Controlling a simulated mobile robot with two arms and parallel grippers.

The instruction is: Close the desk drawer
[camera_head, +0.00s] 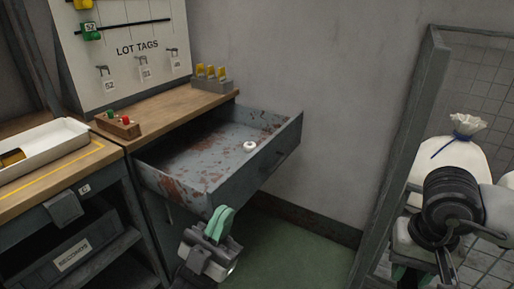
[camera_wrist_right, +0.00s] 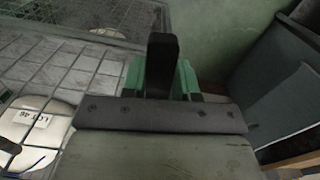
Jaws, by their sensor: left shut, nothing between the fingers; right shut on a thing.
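The desk drawer (camera_head: 255,172) is pulled open from under the wooden desk top (camera_head: 165,105). It is grey with rust-brown patches, and a small white round thing (camera_head: 249,146) lies inside. A dark handle shows on its front panel. My left gripper (camera_head: 222,218), with green fingers, is shut and empty at the near end of the drawer front; I cannot tell whether it touches. My right gripper (camera_wrist_right: 163,80) is away to the right, mostly hidden behind its arm in the head view. In the wrist view its green fingers are shut on a dark upright piece (camera_wrist_right: 162,62).
A white sack with a blue tie (camera_head: 460,160) stands at the right by a mesh panel in a grey frame (camera_head: 400,150). A lot tags board (camera_head: 125,45), a small wooden rack (camera_head: 118,124) and a white tray (camera_head: 45,150) are at the left. Green floor below the drawer is clear.

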